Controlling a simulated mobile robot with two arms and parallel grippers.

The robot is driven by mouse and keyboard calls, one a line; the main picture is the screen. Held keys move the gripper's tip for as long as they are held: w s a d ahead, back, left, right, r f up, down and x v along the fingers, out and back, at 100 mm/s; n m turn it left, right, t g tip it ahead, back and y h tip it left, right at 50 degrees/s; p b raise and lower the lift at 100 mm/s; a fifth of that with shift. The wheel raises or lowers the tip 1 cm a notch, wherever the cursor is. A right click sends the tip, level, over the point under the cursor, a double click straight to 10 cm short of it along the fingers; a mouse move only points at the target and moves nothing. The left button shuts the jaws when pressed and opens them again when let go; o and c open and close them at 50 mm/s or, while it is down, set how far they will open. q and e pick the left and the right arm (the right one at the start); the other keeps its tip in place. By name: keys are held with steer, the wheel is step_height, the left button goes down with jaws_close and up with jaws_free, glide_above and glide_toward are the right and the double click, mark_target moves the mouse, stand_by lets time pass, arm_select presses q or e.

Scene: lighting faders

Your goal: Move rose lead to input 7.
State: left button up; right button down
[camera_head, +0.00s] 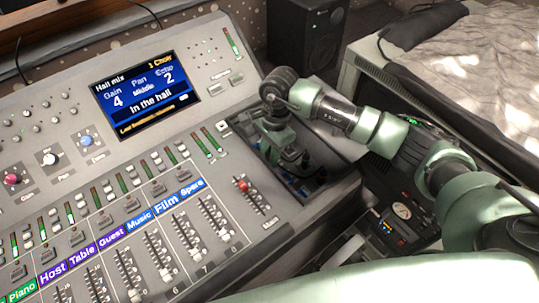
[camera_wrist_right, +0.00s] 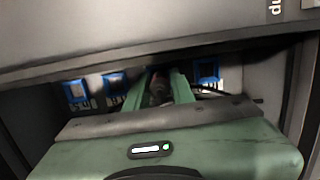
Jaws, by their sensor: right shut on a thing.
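My right gripper (camera_head: 298,165) reaches down into the recess at the right end of the mixing desk. In the right wrist view my right gripper's two green fingers (camera_wrist_right: 158,82) close on a small dark plug (camera_wrist_right: 158,88) with a faint reddish tint. I cannot tell for sure that it is the rose lead. Blue-framed sockets (camera_wrist_right: 207,72) stand in a row to either side of the fingers. Their numbers are too small to read, so I cannot tell which one is input 7. My left gripper is not in view.
The mixing desk (camera_head: 120,150) has a lit screen (camera_head: 145,92) and several faders, with a red-capped one (camera_head: 241,185) near the recess. A dark speaker (camera_head: 305,35) stands behind.

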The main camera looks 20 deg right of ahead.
steer(key=shift+s+f+b, duration=0.1)
steer(key=shift+f+b, duration=0.15)
steer(key=shift+b, duration=0.25)
stand_by(0.6)
steer(key=shift+s+f, duration=0.1)
stand_by(0.4)
steer(key=c, duration=1.1)
jaws_free()
